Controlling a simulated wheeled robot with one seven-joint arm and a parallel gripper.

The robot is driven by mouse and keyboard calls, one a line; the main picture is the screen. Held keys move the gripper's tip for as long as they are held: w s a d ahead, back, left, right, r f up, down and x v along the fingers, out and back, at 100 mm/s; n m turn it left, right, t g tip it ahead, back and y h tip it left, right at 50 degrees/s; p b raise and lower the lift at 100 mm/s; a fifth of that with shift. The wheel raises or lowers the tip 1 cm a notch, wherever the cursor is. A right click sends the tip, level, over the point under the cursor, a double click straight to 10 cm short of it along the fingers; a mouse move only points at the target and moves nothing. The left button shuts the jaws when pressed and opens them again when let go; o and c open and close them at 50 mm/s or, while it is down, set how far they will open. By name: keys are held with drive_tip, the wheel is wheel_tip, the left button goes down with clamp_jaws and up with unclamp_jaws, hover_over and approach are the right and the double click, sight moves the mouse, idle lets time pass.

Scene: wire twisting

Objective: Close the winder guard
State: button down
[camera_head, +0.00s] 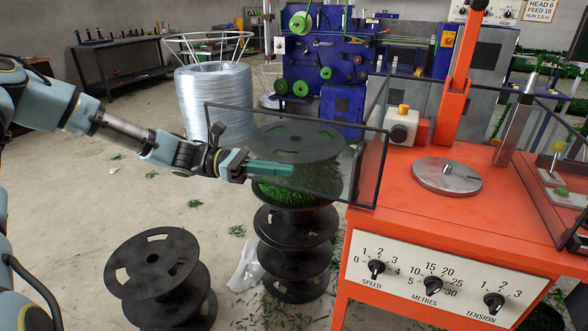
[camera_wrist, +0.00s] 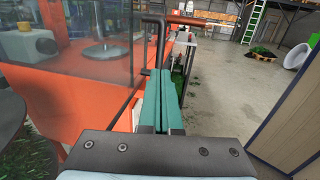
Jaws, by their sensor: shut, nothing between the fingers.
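The winder guard (camera_head: 345,150) is a clear panel in a thin dark frame. In the head view it stands swung open, out to the left of the orange winder (camera_head: 440,215). My gripper (camera_head: 292,171) has teal fingers, pressed together and empty. It overlaps the panel in the head view; I cannot tell whether it touches it. In the wrist view the clear panel (camera_wrist: 95,50) is left of my gripper (camera_wrist: 165,75), and a dark bent bar (camera_wrist: 160,45) rises just beyond the fingertips. The winder's round metal plate (camera_head: 446,176) is uncovered at the front.
Stacked black spools (camera_head: 295,222) with green material stand below my gripper. Another black spool (camera_head: 152,262) stands at lower left. A large wire coil (camera_head: 214,100) and a blue machine (camera_head: 325,60) are behind. The floor at left is mostly clear, with green scraps.

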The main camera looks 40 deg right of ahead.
sight(336, 176)
drive_tip(key=p+x, duration=0.2)
drive_tip(key=x, duration=0.9)
drive_tip(key=shift+s+d, duration=0.2)
drive_tip(key=shift+s, duration=0.15)
